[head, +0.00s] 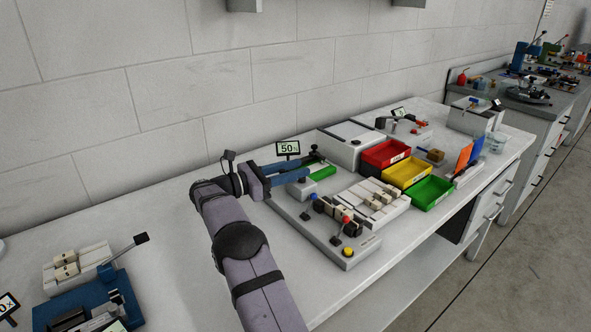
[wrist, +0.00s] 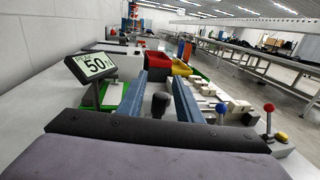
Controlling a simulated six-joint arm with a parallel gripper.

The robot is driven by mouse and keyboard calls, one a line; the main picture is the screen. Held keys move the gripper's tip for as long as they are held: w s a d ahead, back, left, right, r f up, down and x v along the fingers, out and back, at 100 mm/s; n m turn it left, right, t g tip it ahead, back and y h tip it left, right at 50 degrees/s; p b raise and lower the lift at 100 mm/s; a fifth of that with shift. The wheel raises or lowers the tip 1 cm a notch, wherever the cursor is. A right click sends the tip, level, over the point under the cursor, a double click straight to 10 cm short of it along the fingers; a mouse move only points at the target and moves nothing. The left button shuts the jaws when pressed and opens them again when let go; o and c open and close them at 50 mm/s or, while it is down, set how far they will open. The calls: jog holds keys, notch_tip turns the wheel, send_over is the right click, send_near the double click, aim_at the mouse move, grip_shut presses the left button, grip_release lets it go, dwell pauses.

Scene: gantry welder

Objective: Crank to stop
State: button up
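The grey machine base (head: 312,235) stands on the bench with levers and a yellow button (head: 348,251). A small screen reading 50 (head: 288,148) stands at its back; it shows large at left in the wrist view (wrist: 92,66). My gripper (head: 302,171) is over the base's back left part, fingers pointing right. In the wrist view its two blue fingers (wrist: 160,95) are apart. A black knob (wrist: 159,104) shows between them, with gaps on both sides; it looks like the crank's handle. I cannot tell whether the knob is at finger height. The crank arm is hidden.
Red (head: 385,155), yellow (head: 406,172) and green (head: 429,192) bins stand to the right. Red-knobbed (head: 346,219) and blue-knobbed (head: 313,196) levers rise near a rack of cream blocks (head: 378,203). A blue fixture (head: 88,300) stands at lower left. The bench's front edge is bare.

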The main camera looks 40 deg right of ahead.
jog(key=shift+w+a, duration=0.25)
jog(key=shift+a, duration=0.9)
jog(key=shift+w+a, duration=0.2)
jog(key=shift+a, duration=0.9)
jog(key=shift+w+a, duration=0.25)
jog(key=shift+a, duration=0.9)
jog(key=shift+r, duration=0.1)
notch_tip(320, 180, up, 6)
jog(key=w+n+t+h+p, duration=0.25)
jog(key=t+p, duration=0.35)
jog(key=p, duration=0.4)
jog(key=s+f+n+t+y+p, duration=0.1)
jog(key=f+p, duration=0.1)
jog(key=s+f+n+t+y+p, duration=0.1)
jog(key=s+f+n+t+p, duration=0.1)
jog(key=s+f+n+t+y+p, duration=0.1)
jog(key=f+t, duration=0.1)
jog(key=shift+s+d+f+n+y+p, duration=0.1)
jog(key=shift+s+n+y+p, duration=0.2)
jog(key=shift+n+y+p, duration=0.1)
jog(key=shift+w+d+p, duration=0.2)
jog(key=shift+d+p, duration=0.1)
jog(key=shift+d, duration=0.25)
jog(key=shift+p+x, duration=0.95)
jog(key=shift+x, duration=2.15)
